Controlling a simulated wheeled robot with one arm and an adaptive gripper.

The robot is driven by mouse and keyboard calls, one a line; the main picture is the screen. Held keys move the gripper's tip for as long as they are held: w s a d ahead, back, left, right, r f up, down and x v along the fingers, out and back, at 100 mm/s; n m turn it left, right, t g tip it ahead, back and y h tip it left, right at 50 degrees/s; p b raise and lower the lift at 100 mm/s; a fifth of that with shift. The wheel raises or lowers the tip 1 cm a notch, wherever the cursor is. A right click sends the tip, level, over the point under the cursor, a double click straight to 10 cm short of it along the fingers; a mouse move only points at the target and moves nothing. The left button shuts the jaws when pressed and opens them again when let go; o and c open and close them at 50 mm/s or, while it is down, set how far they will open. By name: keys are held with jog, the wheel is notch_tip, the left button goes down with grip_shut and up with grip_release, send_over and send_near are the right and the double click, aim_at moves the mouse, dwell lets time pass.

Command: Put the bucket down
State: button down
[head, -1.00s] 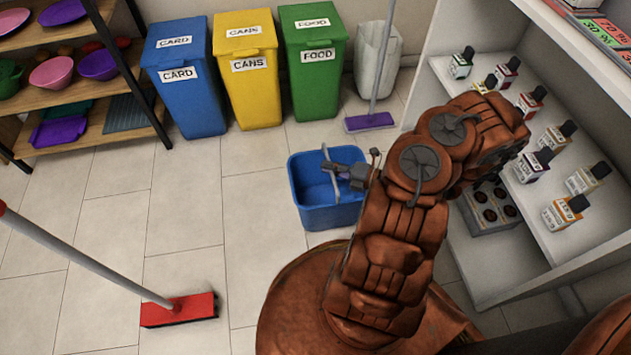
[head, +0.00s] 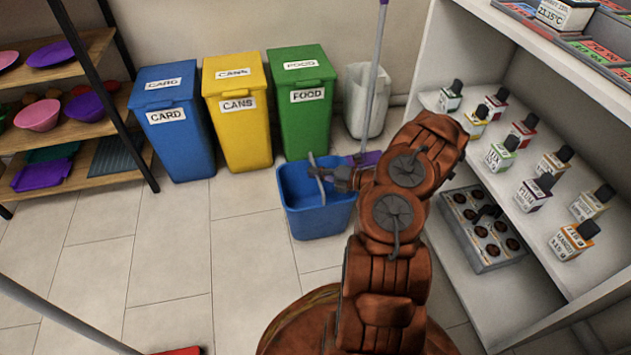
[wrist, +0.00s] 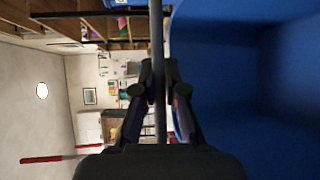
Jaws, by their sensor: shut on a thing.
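The blue bucket (head: 318,215) is in the head view, upright, in front of the green bin. Its grey handle (head: 320,178) stands up across the opening. My gripper (head: 335,178) is shut on this handle from the right side. In the wrist view the handle (wrist: 158,60) runs between the fingers of my gripper (wrist: 160,85), and the blue inside of the bucket (wrist: 225,70) fills the right side. I cannot tell whether the bucket's base touches the floor.
Blue (head: 185,145), yellow (head: 240,140) and green (head: 305,125) bins line the wall. A purple mop (head: 377,80) and pale bin (head: 368,100) stand behind the bucket. White shelves (head: 450,65) are at right. Tiled floor (head: 160,240) is clear at left; a red broom (head: 180,351) lies in front.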

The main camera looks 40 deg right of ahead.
jog(key=shift+w+d, duration=0.2)
jog(key=shift+w, duration=0.25)
jog(key=shift+w+f+b, duration=0.1)
jog(key=shift+f+b, duration=0.15)
jog(key=shift+b, duration=0.15)
jog(key=shift+f+b, duration=0.85)
jog(key=shift+f, duration=0.75)
jog(key=c, duration=1.2)
grip_release()
